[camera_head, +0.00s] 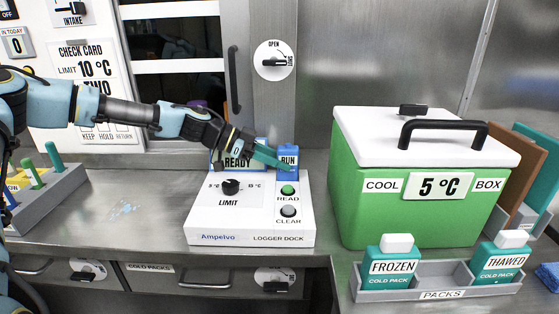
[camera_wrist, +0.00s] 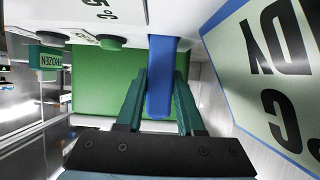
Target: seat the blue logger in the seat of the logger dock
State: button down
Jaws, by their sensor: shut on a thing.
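The blue logger (camera_head: 288,162) stands upright at the back right of the white logger dock (camera_head: 205,222), its label reading RUN. My gripper (camera_head: 272,157) reaches in from the left, its teal fingers shut on the logger. In the wrist view the blue logger (camera_wrist: 161,72) lies between both fingers, its far end at the dock's white face (camera_wrist: 130,14). The seat is hidden by the logger, and I cannot tell whether the logger is fully down in it. The dock's READY display (camera_head: 238,162) is partly behind my gripper; the display also fills the right of the wrist view (camera_wrist: 275,75).
A green cool box (camera_head: 365,205) with a white lid stands right of the dock. In front of it a grey packs tray (camera_head: 405,294) holds a FROZEN pack (camera_head: 391,268) and a THAWED pack (camera_head: 497,262). A grey rack (camera_head: 50,197) stands at left. The counter between rack and dock is mostly clear.

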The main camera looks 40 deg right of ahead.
jog(key=shift+f+b, duration=0.9)
jog(key=shift+f, duration=0.25)
jog(key=shift+c, duration=2.2)
grip_release()
jog(key=shift+r, duration=0.1)
jog(key=b+v, duration=0.1)
jog(key=v, duration=0.9)
jog(key=shift+w+a+r+b, duration=0.2)
jog(key=shift+w+a+b, duration=0.05)
jog(key=shift+b, duration=0.1)
